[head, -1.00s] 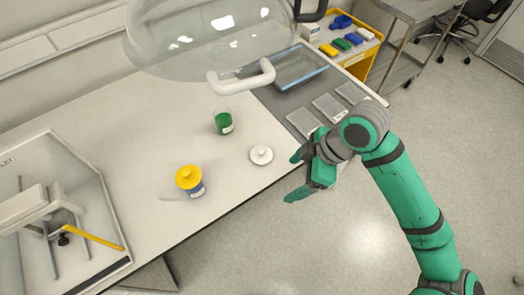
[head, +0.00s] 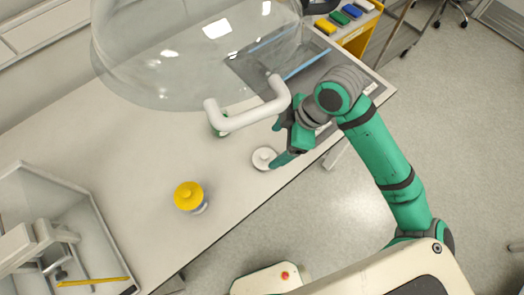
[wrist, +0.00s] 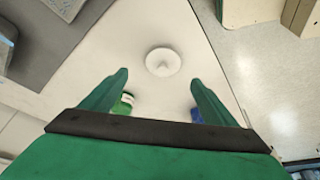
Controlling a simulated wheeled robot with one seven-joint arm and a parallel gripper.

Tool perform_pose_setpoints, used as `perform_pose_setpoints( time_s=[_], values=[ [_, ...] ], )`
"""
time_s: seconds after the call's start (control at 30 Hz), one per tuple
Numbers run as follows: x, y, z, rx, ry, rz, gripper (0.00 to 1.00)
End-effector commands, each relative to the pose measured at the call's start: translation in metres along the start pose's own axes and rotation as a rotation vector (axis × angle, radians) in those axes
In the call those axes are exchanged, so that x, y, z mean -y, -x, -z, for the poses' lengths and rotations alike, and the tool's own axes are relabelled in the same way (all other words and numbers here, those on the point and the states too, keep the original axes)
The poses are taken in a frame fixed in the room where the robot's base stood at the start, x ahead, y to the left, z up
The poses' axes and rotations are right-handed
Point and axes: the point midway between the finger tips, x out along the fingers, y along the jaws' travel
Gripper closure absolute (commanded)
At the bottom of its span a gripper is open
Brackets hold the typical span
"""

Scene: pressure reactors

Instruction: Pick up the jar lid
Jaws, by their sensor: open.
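The jar lid is a white round disc with a small knob, lying flat on the pale bench; it shows in the head view (head: 263,158) and in the wrist view (wrist: 163,61). My gripper (head: 280,143) is open and empty, just right of the lid in the head view, with one finger partly overlapping its edge. In the wrist view my gripper's fingers (wrist: 159,77) are spread, and the lid appears just beyond the fingertips, between their lines. A glass jar with green contents (head: 218,126) is partly hidden behind a white handle; it also shows beside the left finger (wrist: 124,103).
A yellow-lidded jar (head: 188,196) stands to the left on the bench (head: 130,150). A large clear dome with a white handle (head: 246,104) hangs in front of the upper bench. An open-fronted balance enclosure (head: 75,230) stands lower left. The bench's front edge runs close to the lid.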

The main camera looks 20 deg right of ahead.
Motion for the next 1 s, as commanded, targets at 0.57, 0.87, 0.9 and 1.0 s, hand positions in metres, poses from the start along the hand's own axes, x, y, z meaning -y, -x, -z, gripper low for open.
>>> perform_pose_setpoints(
  time_s=[0.57,0.87,0.9,1.0],
  values=[
    [0.001,-0.057,0.008,-0.003,0.003,0.003,0.19],
    [0.001,-0.082,0.008,0.000,0.002,0.002,0.19],
    [0.001,-0.083,0.008,0.001,0.002,0.001,0.19],
    [0.001,-0.082,0.008,0.001,0.002,0.001,0.19]
  ],
)
